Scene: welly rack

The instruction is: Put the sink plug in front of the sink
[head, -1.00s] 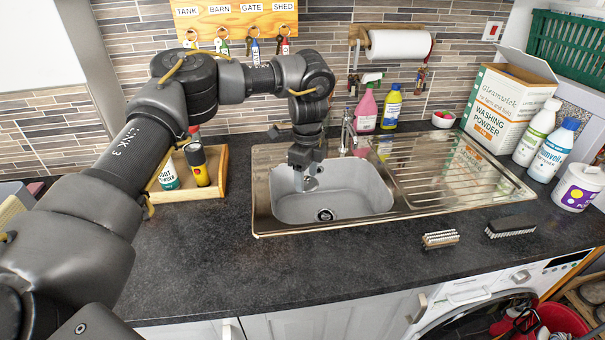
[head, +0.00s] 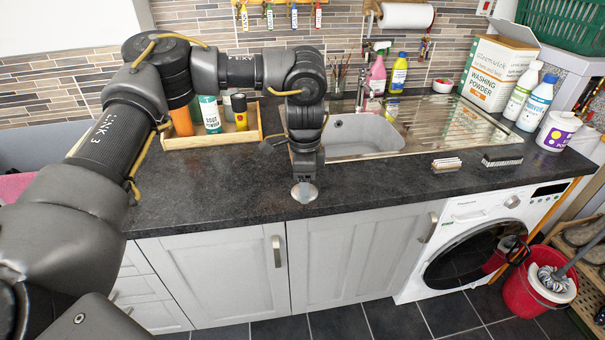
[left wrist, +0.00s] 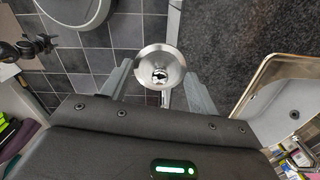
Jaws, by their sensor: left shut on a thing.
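My left gripper (head: 304,176) points down over the front strip of worktop and is shut on the sink plug (head: 304,192). The plug is a round, silvery disc near the worktop's front edge. I cannot tell whether it touches the worktop. In the left wrist view the plug (left wrist: 160,65) sits between the two grey fingers of the gripper (left wrist: 160,80). The steel sink (head: 350,156) with its grey bowl lies behind and to the right of the plug, partly hidden by my arm. My right gripper does not show clearly in either view.
The dark worktop (head: 230,192) is bare left of the plug. Two brushes, one pale (head: 446,165) and one dark (head: 502,160), lie right of the sink. A wooden tray (head: 233,135) of bottles stands at the back left. White cupboards (head: 215,275) drop below the front edge.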

